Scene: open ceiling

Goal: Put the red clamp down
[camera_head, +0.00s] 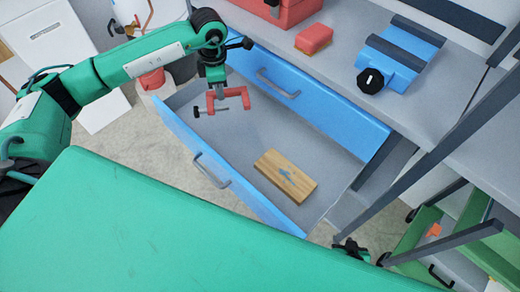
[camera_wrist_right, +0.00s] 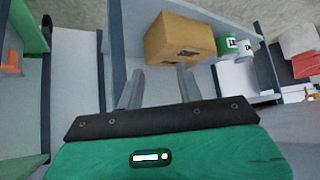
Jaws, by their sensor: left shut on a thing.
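The red clamp (camera_head: 230,92) hangs in my left gripper (camera_head: 215,78), above the open blue-fronted drawer (camera_head: 228,183) in the head view. The clamp is a small red C-shaped frame with a dark screw sticking out to the left. It appears clear of the drawer floor. My left gripper is shut on the clamp; its fingertips are partly hidden. In the right wrist view, my right gripper (camera_wrist_right: 160,70) has its two grey fingers apart with nothing held between them. A small dark part of it shows at the lower middle of the head view (camera_head: 352,248).
A wooden block (camera_head: 285,176) lies in the drawer; its left part is free. The bench above holds a red toolbox (camera_head: 283,12), a red sponge-like block (camera_head: 314,39) and a blue vise (camera_head: 400,55). A cardboard box (camera_wrist_right: 180,38) sits on a shelf beyond my right gripper.

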